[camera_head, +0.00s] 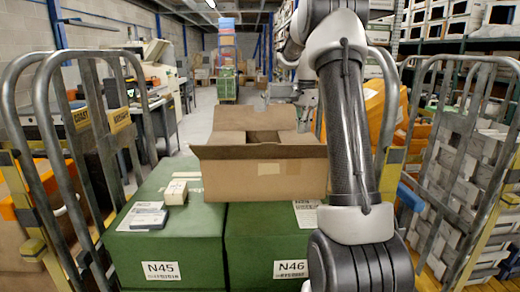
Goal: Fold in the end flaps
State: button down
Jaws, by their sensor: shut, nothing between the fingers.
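An open brown cardboard box (265,182) stands on the green crates in the middle of the head view. Its long back flap (252,117) stands up, and its long front flap (235,152) sticks out toward me. Between them, the left end flap (229,138) appears to lie inward over the opening, with a dark gap beside it. The right end flap is largely hidden by my arm and cannot be judged. My gripper (304,116) is shut and empty near the box's right end, partly hidden behind my arm; I cannot tell whether it touches the box.
The green crates, N45 (160,245) and N46 (290,245), carry a small cream box (176,192) and flat packets (150,216) left of the carton. Metal cage rails (45,130) stand at left and right (490,180). An aisle runs behind.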

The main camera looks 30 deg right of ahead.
notch_tip(320, 180, up, 11)
dwell(0.6)
jog(key=shift+r, duration=0.15)
